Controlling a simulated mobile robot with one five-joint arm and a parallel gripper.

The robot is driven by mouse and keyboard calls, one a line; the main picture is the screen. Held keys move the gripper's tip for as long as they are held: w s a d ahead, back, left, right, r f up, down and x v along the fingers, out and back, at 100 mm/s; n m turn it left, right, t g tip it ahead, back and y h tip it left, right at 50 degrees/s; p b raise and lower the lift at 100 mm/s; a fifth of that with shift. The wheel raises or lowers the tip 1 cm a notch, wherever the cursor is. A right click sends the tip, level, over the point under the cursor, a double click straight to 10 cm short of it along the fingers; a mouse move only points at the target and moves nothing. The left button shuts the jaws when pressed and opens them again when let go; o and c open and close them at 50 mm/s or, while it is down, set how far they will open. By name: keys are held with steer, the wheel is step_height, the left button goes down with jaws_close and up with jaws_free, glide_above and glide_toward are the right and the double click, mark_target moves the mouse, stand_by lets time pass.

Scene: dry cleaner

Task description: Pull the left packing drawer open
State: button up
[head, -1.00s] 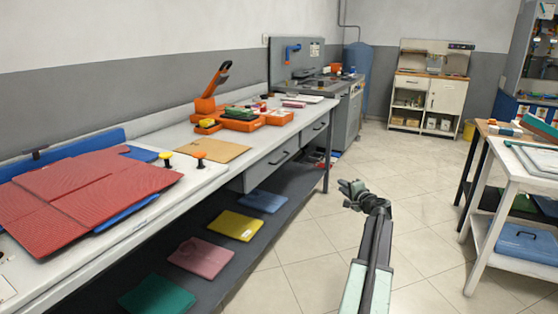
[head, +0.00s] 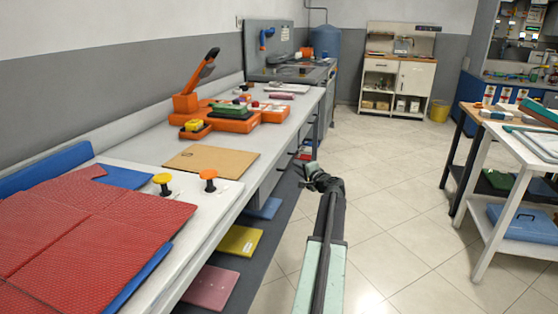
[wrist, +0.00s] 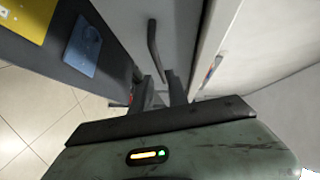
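The left packing drawer (head: 266,185) is under the near part of the long bench, its grey front seen almost edge-on in the head view. A grey drawer front (wrist: 125,22) with a dark bar handle (wrist: 153,42) fills the upper middle of the wrist view. My gripper (head: 313,174) is beside the bench, just right of the drawer fronts. In the wrist view its two fingers (wrist: 163,90) are apart with a gap between them. The handle's lower end appears close to the fingertips; I cannot tell whether they touch. The drawer looks shut.
The bench top (head: 225,185) holds red mats (head: 85,220), a cardboard sheet (head: 210,160) and orange trays (head: 230,122). Folded cloths, one yellow (head: 239,240), lie on the shelf below. A white table (head: 520,170) stands right. The tiled floor between is clear.

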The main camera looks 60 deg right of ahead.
mark_target(290, 162)
steer(key=b+x, duration=0.1)
steer(key=x, duration=0.7)
steer(key=shift+s+d, duration=0.1)
jaws_close()
stand_by(1.1)
